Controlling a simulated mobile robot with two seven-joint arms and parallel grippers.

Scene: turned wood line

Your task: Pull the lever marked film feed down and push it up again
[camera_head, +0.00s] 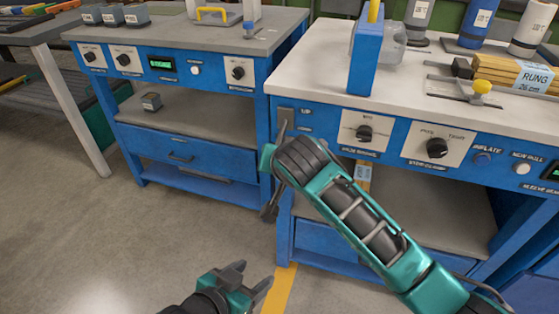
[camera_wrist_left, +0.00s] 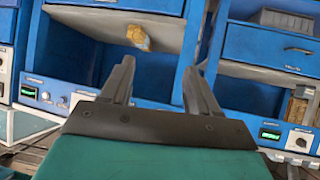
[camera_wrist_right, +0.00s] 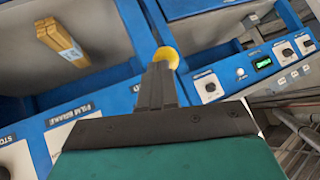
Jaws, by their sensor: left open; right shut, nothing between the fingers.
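A round yellow knob (camera_wrist_right: 166,57) shows in the right wrist view just beyond my right fingertips, which cover part of it. I cannot tell whether they touch it. In the head view a grey slotted plate (camera_head: 286,116) sits at the left end of the right bench's blue front panel; my right arm hides what lies below it. The film feed marking is not readable. My right gripper (camera_head: 270,207) is shut and empty, by that bench's left corner; it also shows in the right wrist view (camera_wrist_right: 158,72). My left gripper (camera_head: 257,278) is open and empty, low over the floor.
The right bench (camera_head: 335,85) has a panel of dials and buttons, including a film brake label (camera_wrist_right: 68,112). A blue-framed device (camera_head: 366,55), rolls and packed wooden rungs (camera_head: 515,76) stand on top. A second blue bench (camera_head: 200,150) stands left across a gap. The floor is clear.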

